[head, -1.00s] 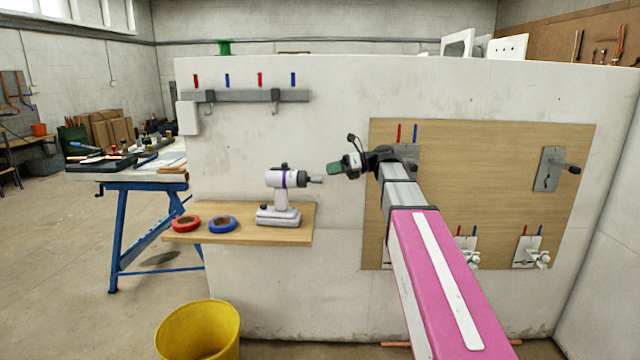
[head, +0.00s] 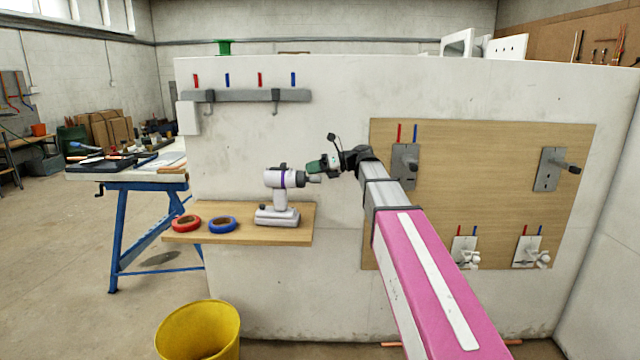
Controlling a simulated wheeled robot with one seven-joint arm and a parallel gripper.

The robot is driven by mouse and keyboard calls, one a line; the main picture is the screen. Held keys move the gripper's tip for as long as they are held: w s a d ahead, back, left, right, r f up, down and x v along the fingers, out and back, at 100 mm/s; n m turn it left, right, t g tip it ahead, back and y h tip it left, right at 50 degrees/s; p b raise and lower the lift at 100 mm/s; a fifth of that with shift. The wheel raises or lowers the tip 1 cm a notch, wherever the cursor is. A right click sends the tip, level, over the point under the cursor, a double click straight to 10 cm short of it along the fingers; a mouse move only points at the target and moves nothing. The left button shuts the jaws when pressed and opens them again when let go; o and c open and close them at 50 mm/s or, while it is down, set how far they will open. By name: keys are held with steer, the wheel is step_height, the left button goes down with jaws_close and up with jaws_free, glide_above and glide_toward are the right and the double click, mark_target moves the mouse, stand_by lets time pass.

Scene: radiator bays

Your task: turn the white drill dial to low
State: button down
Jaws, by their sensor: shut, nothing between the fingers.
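The white drill (head: 281,197) stands upright on a wooden shelf (head: 260,236), its dark chuck pointing right. A purple band runs round its body, and a small dark part sits on top. I cannot make out the dial's setting at this size. My gripper (head: 312,168) is at the front end of the drill, close to the chuck. It comes in from the right and is shut, with nothing seen in it. I cannot tell whether it touches the drill.
Red tape (head: 186,223) and blue tape (head: 222,225) lie left of the drill. A hook rail (head: 245,96) is above. A wooden panel (head: 480,200) with several valve-like fittings is at right. A yellow bucket (head: 198,330) stands below the shelf.

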steer(key=shift+s+f, duration=0.35)
steer(key=shift+s, duration=0.2)
stand_by(1.0)
steer(key=shift+s+a+r, duration=0.15)
steer(key=shift+s+r, duration=0.3)
steer(key=shift+s, duration=0.05)
stand_by(0.5)
steer(key=shift+s+r, duration=0.15)
steer(key=shift+s, duration=0.4)
stand_by(0.3)
steer(key=shift+r, duration=0.2)
steer(key=shift+w+r, duration=0.1)
steer(key=shift+r, duration=0.1)
steer(key=v, duration=0.3)
steer(key=f+v, duration=0.1)
steer(key=v, duration=0.1)
steer(key=shift+s+d, duration=0.35)
steer(key=shift+d, duration=0.15)
